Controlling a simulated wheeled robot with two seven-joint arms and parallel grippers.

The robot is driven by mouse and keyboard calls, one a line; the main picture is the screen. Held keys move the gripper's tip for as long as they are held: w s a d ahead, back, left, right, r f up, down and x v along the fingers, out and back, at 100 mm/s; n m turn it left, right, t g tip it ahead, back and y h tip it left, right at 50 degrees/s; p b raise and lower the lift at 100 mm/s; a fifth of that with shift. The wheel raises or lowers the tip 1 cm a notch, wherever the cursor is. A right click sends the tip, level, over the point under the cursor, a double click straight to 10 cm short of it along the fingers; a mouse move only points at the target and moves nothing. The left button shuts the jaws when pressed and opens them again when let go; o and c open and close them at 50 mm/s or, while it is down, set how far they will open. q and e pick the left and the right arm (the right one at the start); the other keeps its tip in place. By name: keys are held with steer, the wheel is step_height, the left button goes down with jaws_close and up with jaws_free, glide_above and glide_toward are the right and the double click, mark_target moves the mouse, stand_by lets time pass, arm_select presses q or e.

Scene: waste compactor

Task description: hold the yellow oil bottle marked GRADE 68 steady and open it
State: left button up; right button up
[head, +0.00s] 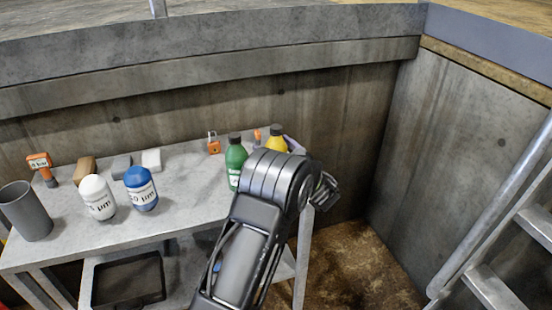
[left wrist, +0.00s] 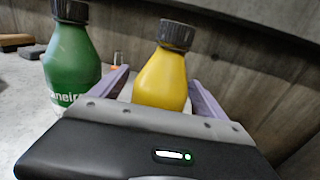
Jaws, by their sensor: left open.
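The yellow oil bottle (head: 277,144) stands upright at the right end of the grey table, its dark cap (head: 277,131) on. My left arm hides its lower part in the head view. In the left wrist view the yellow bottle (left wrist: 160,80) rises beyond the gripper body, dark cap (left wrist: 177,34) on top; no label shows. My left gripper (left wrist: 158,77) is open, with one purple finger on each side of the bottle. I cannot tell whether either finger touches it. My right gripper is in neither view.
A green bottle (head: 236,160) stands close left of the yellow one; it also shows in the left wrist view (left wrist: 72,60). White (head: 97,198) and blue (head: 141,190) containers, a grey cup (head: 25,212) and an orange padlock (head: 213,143) are on the table (head: 190,207). A concrete wall (head: 340,130) is behind.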

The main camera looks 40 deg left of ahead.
arm_select(q)
steer(key=shift+x, duration=0.85)
jaws_close()
stand_by(0.7)
steer(key=shift+r, duration=0.2)
step_height(320, 180, up, 10)
steer(key=shift+f, duration=0.1)
stand_by(0.6)
steer(key=c, duration=0.6)
jaws_free()
steer(key=shift+c, duration=0.2)
jaws_close()
